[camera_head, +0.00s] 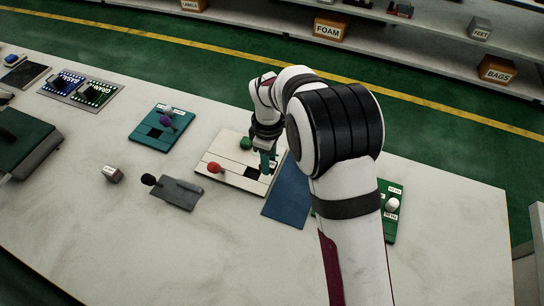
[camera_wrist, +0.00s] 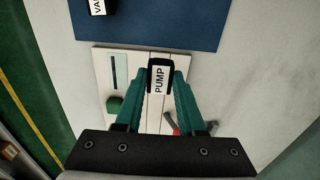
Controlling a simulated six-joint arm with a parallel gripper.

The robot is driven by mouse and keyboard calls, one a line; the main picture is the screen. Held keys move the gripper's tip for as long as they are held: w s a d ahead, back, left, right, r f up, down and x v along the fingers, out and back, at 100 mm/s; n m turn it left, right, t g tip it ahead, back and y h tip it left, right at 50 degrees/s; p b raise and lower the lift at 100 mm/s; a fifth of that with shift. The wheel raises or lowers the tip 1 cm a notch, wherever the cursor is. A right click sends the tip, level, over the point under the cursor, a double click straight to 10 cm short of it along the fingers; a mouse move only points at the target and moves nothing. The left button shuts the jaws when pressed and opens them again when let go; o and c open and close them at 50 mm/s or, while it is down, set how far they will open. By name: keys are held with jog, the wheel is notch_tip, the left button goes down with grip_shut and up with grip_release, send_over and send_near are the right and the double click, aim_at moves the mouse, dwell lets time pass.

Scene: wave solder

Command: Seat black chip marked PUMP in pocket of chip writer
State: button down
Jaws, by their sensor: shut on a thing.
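My gripper (camera_wrist: 160,82) is shut on the black chip marked PUMP (camera_wrist: 159,78), whose white label faces the wrist camera between the teal fingertips. In the head view my gripper (camera_head: 267,163) is over the right part of a cream board (camera_head: 228,178). The board also shows under the chip in the wrist view (camera_wrist: 101,75). I cannot tell whether the chip touches it; the fingers and chip cover part of it.
A blue mat (camera_head: 287,195) adjoins the cream board; a black chip marked "VA…" (camera_wrist: 98,6) lies on it. A teal board (camera_head: 150,140) with a purple knob, a grey plate (camera_head: 178,196) and a metal block (camera_head: 112,174) stand left. A green board (camera_head: 391,222) is right.

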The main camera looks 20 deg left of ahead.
jog(key=shift+f, duration=1.95)
jog(key=shift+a+f, duration=0.15)
jog(key=shift+a, duration=2.3)
jog(key=shift+f, duration=0.85)
jog(key=shift+c, duration=2.2)
grip_release()
jog(key=shift+r, duration=0.1)
notch_tip(320, 180, up, 16)
